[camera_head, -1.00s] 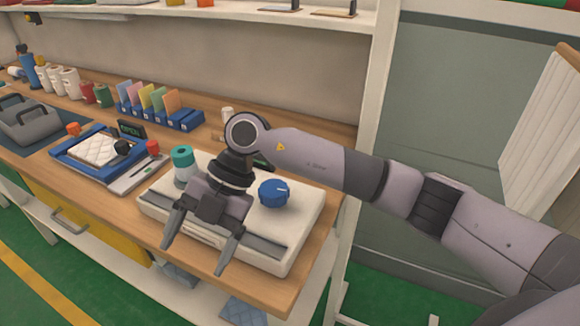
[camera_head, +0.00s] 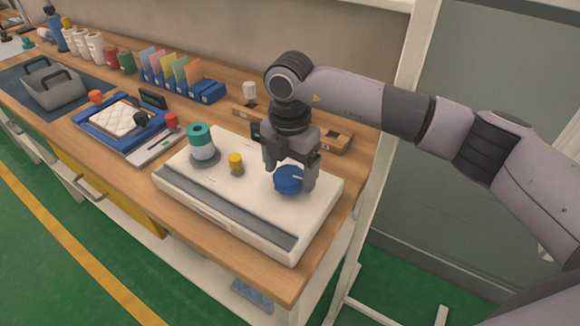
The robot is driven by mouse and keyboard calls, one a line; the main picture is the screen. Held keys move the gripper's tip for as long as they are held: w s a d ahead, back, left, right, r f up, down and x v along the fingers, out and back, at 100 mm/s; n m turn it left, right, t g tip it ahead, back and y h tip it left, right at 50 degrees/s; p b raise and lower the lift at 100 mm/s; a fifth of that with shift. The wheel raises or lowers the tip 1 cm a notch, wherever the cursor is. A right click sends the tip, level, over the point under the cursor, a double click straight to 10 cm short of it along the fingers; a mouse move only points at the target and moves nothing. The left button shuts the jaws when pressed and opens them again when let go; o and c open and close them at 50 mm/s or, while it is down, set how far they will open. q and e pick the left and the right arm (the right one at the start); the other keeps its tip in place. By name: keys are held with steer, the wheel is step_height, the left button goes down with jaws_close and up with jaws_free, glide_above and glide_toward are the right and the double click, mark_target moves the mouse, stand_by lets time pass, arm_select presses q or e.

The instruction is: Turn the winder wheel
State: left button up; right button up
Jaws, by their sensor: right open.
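The blue winder wheel (camera_head: 287,182), a round knob with a pale mark, sits on top of the white winder box (camera_head: 215,193) at its right end. My right gripper (camera_head: 291,176) points down over the wheel, open, with a finger on either side. The fingers and palm hide part of the wheel's rim; I cannot tell whether they touch it. A small yellow post (camera_head: 236,162) stands between spool and wheel. My left gripper is out of view.
Left of the box are a blue tray (camera_head: 126,143) holding a white quilted pad (camera_head: 120,119), and red and black knobs. A wooden rack (camera_head: 330,137) lies behind my gripper. Grey caddy (camera_head: 53,88), spools and coloured cards stand further left. The bench front edge is close to the box.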

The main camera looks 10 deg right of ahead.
steer(key=shift+f, duration=0.35)
steer(key=c, duration=1.1)
steer(key=shift+o, duration=0.2)
